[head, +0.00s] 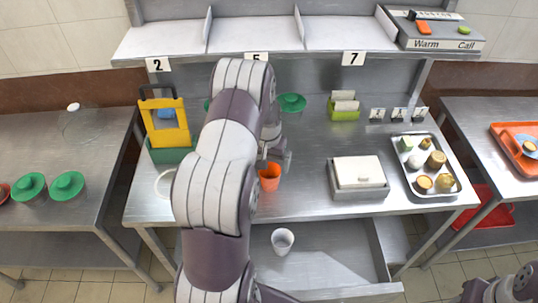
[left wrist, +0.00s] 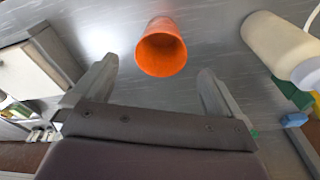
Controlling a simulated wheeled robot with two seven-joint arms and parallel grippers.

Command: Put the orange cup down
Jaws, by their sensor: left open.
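The orange cup (head: 270,177) stands on the metal table near its front edge, just past my left gripper in the head view. In the left wrist view the orange cup (left wrist: 162,48) shows its open mouth and lies ahead of the fingertips, apart from both. My left gripper (left wrist: 158,82) is open with nothing between its fingers. In the head view my left gripper (head: 275,160) is partly hidden by my own arm. Part of my right arm (head: 500,290) shows at the bottom right corner; its fingers cannot be made out.
A white cup (head: 283,241) stands on the lower shelf. To the right are a lidded box (head: 358,176) and a tray (head: 449,189) with several small items. A yellow and green caddy (head: 166,125) stands at the left. Bare tabletop (head: 305,178) lies right of the orange cup.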

